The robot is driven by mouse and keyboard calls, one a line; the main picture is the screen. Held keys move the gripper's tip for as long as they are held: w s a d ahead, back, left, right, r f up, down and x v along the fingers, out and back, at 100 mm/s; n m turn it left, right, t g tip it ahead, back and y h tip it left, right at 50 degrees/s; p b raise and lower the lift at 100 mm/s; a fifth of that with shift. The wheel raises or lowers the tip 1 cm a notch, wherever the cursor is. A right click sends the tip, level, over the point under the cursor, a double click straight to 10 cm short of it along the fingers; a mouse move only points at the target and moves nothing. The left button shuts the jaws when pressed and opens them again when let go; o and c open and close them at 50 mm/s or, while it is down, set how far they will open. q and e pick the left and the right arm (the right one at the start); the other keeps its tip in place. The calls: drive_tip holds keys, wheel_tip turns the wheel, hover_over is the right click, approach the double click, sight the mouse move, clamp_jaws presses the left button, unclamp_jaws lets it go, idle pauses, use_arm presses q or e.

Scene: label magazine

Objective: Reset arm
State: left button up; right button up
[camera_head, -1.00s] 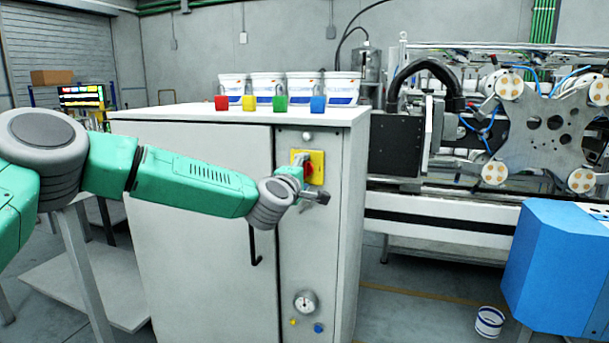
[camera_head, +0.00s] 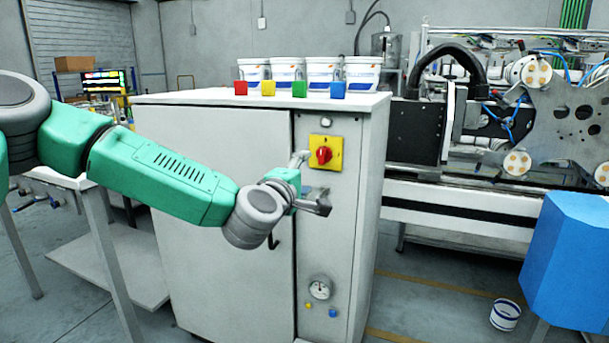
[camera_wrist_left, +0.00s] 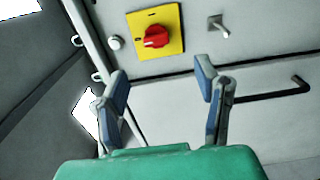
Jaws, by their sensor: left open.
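My left gripper (camera_head: 312,180) is in front of the white cabinet's narrow right panel, just below and left of the red rotary switch (camera_head: 323,155) on its yellow plate (camera_head: 338,141). In the left wrist view the two fingers (camera_wrist_left: 163,97) are spread apart with nothing between them. The red switch also shows there (camera_wrist_left: 156,37), beyond the fingertips and apart from them. My right gripper is not in view.
The white cabinet (camera_head: 215,210) carries four coloured blocks, red (camera_head: 241,88), yellow (camera_head: 268,88), green (camera_head: 299,89) and blue (camera_head: 337,90), with white tubs behind. A gauge (camera_head: 320,289) sits low on the panel. A blue box (camera_head: 570,260) and a bucket (camera_head: 505,315) are at right.

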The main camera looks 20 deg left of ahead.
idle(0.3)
use_arm(q)
drive_tip(key=s+d+f+m+g+h, duration=0.1)
drive_tip(key=s+d+f+m+g, duration=0.2)
drive_tip(key=s+f, duration=0.5)
drive_tip(key=s+d+f+m+g+h+p, duration=0.1)
drive_tip(key=s+d+f+m+g, duration=0.2)
drive_tip(key=f, duration=0.9)
drive_tip(key=s+d+f+m+g+h, duration=0.1)
drive_tip(key=s+f+m+g, duration=0.3)
drive_tip(key=s+f, duration=0.5)
drive_tip(key=s+a+f+m+g+y, duration=0.1)
drive_tip(key=s+a+f, duration=0.3)
drive_tip(key=s, duration=0.4)
drive_tip(key=s+a+f+m+g+y, duration=0.1)
drive_tip(key=s+a+f+m+g, duration=0.3)
drive_tip(key=s, duration=0.5)
drive_tip(key=s+a+f+m+g+y, duration=0.1)
drive_tip(key=s+a+f+m+g, duration=0.1)
drive_tip(key=s, duration=0.6)
wheel_tip(320, 180, down, 2)
drive_tip(key=shift+s+a+f+m+y+p, duration=0.15)
drive_tip(key=shift+s+a+m+y+p, duration=0.2)
drive_tip(key=shift+a+m, duration=0.55)
